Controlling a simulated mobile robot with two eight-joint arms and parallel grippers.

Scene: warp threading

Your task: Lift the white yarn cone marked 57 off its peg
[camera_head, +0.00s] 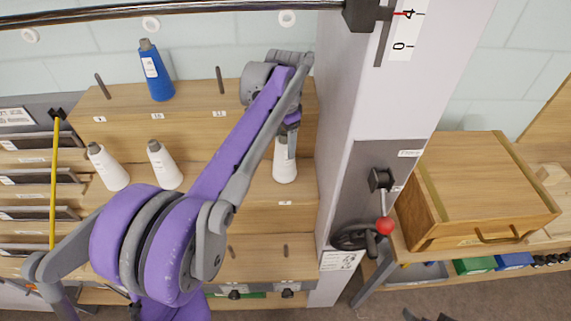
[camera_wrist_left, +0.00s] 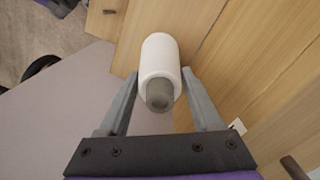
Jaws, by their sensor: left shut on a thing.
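A white yarn cone (camera_head: 285,166) with a grey tip is upright at the right end of the middle wooden tier, beside the pale column. My left gripper (camera_head: 290,143) is at its upper part from above. In the left wrist view the cone (camera_wrist_left: 160,52) sits between the two grey fingers of the left gripper (camera_wrist_left: 160,78), which are shut on it. Its number is not readable, and any peg under it is hidden. I cannot make out my right gripper clearly; only small dark shapes show at the bottom edge of the head view.
Two white cones (camera_head: 108,167) (camera_head: 165,166) stand left on the middle tier. A blue cone (camera_head: 156,72) stands on the tier above, near bare pegs (camera_head: 220,80). The column (camera_head: 385,110) is close on the right, with a red-knobbed lever (camera_head: 385,225). A wooden box (camera_head: 485,190) is beyond.

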